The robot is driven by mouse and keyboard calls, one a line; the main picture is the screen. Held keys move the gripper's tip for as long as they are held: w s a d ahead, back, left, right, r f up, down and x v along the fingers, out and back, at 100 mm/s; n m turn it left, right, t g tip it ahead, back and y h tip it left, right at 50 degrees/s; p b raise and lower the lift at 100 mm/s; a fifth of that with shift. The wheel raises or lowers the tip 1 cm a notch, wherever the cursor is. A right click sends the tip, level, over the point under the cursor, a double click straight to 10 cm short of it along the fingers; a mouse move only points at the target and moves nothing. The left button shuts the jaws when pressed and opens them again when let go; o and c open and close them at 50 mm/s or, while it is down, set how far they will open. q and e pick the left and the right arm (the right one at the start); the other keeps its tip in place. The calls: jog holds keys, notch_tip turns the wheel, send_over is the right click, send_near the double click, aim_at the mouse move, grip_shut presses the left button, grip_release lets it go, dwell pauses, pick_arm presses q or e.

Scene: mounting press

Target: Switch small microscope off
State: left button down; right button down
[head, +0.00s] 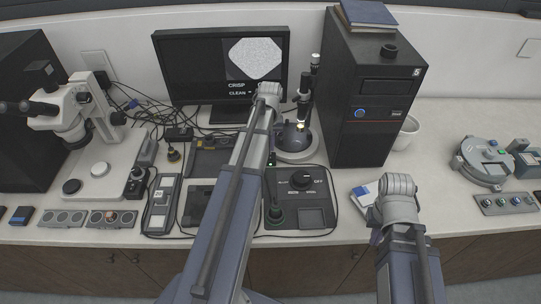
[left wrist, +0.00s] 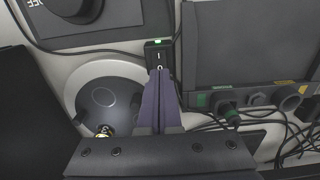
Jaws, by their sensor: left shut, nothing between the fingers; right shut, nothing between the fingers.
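The small microscope (head: 294,137) stands upright in front of the monitor, its round pale base partly behind my left arm. In the left wrist view its round base (left wrist: 105,98) is at left. A small black rocker switch (left wrist: 158,54) marked I and O, with a lit green lamp, sits beside that base. My left gripper (left wrist: 159,76) is shut and empty, its fingertips at the O end of the switch; I cannot tell whether they touch it. In the head view my arm hides that gripper. My right gripper (head: 376,237) is shut and empty near the counter's front edge, mostly behind its wrist.
A control box (head: 317,195) with a knob marked OFF lies in front of the microscope. A black computer tower (head: 362,130) stands right of it, a monitor (head: 185,60) behind. A larger microscope (head: 75,115) is at left. Cables cross the counter. Free counter lies right of the tower.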

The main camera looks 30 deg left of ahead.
pick_arm(q)
jog(key=shift+f+b, duration=0.85)
dwell(0.5)
notch_tip(320, 180, up, 7)
jog(key=p, duration=0.7)
dwell(0.4)
jog(key=s+d+m, duration=0.5)
jog(key=s+d, duration=0.3)
jog(key=d, duration=0.7)
jog(key=s+d+m+y, duration=0.1)
jog(key=s+d+m, duration=0.4)
jog(key=d, duration=1)
jog(key=s, duration=0.3)
jog(key=shift+s+d, duration=0.25)
jog(key=shift+s, duration=0.05)
jog(key=shift+r, duration=0.1)
